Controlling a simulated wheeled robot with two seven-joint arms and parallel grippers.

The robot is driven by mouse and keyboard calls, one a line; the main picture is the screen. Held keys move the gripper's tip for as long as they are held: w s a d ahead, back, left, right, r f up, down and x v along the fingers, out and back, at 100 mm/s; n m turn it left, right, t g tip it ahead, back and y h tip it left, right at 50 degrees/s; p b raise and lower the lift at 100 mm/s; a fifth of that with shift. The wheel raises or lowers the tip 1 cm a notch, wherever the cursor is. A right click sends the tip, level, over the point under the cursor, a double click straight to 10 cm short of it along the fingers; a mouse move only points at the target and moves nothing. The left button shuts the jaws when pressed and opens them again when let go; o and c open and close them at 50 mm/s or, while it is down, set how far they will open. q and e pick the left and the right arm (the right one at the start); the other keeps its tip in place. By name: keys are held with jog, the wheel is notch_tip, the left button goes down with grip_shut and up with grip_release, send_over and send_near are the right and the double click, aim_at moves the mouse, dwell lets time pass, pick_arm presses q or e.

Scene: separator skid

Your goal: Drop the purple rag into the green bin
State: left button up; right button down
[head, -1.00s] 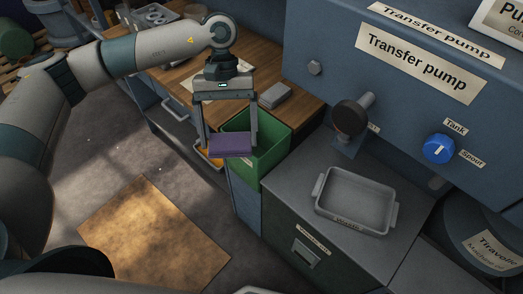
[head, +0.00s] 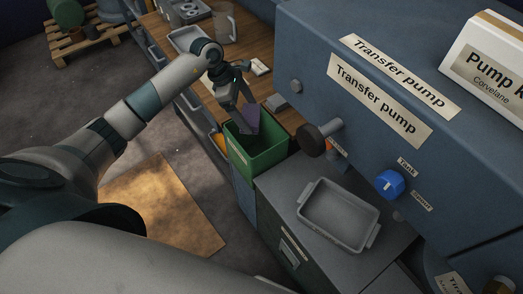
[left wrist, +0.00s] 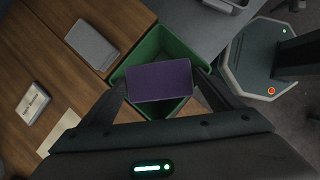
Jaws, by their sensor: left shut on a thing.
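The purple rag (head: 247,121) is a folded flat block, gripped between the fingers of my left gripper (head: 242,108). In the head view it hangs tilted at the mouth of the green bin (head: 259,164), over its back part. In the left wrist view the rag (left wrist: 160,82) lies across both fingertips, with the green bin (left wrist: 160,45) behind it and partly hidden by it. I cannot tell whether the rag's lower edge is below the bin's rim. My right gripper is not in view.
A grey tray (head: 340,215) sits on the cabinet right of the bin. The blue transfer pump housing (head: 330,60) with a dark knob (head: 312,141) stands at the right. A wooden bench (head: 208,92) with a grey block (head: 276,102) lies behind the bin.

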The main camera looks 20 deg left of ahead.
pick_arm(q)
jog(key=shift+a+f, duration=0.1)
dwell(0.3)
jog(key=shift+f+b, duration=1.15)
jog(key=shift+f, duration=1.8)
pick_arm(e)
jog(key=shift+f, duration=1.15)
pick_arm(q)
jog(key=o, duration=0.9)
jog(key=shift+r, duration=0.15)
jog(key=b+v, duration=0.5)
jog(key=v, duration=1.2)
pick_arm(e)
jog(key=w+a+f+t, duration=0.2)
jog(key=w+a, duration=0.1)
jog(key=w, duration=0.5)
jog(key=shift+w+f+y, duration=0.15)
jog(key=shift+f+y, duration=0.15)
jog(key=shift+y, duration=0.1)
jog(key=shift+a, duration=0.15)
